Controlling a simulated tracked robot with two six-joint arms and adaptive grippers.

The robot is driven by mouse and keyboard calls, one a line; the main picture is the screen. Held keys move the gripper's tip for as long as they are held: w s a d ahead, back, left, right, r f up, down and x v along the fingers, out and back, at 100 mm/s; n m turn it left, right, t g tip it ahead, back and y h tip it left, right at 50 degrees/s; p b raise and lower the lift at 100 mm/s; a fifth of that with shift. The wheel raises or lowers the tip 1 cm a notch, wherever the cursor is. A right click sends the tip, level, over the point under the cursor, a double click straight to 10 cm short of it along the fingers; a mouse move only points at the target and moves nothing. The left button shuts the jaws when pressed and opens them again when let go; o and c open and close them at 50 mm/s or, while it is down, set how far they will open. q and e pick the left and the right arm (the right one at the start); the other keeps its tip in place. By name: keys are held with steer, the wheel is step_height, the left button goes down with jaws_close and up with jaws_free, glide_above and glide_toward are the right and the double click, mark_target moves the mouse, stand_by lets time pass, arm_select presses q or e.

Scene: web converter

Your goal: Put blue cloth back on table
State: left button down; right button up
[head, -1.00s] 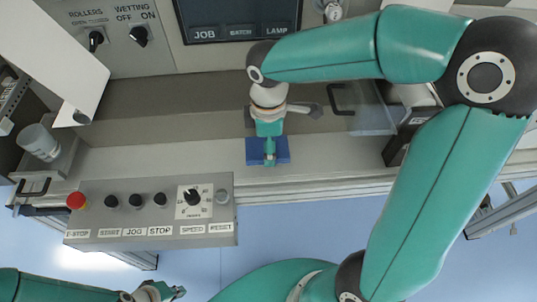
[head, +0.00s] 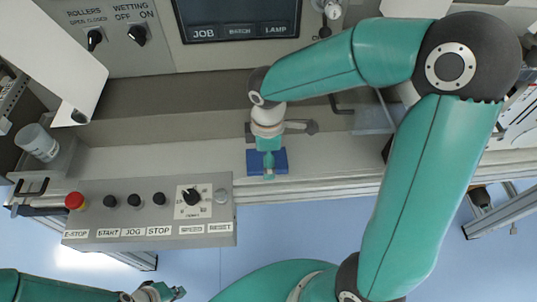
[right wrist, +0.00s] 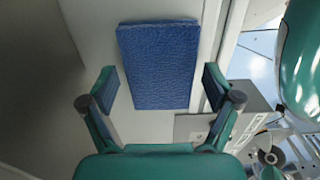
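The blue cloth (head: 281,163) is a flat folded rectangle. It appears to lie on the pale ledge (head: 330,165) in front of the machine, near its front rail. In the right wrist view the cloth (right wrist: 160,60) shows whole, just past and between my right fingertips. My right gripper (head: 268,172) points down over the cloth. Its two fingers (right wrist: 160,85) stand wide apart, with a gap on each side of the cloth. My left gripper (head: 172,292) hangs low at the bottom, away from the ledge; its opening is unclear.
A grey control box (head: 150,212) with buttons and a red stop knob (head: 75,201) is left of the cloth, in front of the ledge. A clear cup (head: 38,143) stands at far left. A black handle (head: 341,104) lies right. The ledge left of the cloth is clear.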

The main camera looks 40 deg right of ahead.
stand_by(0.3)
steer(key=shift+r, duration=0.2)
step_height(320, 180, up, 12)
steer(key=shift+p, duration=0.4)
stand_by(0.3)
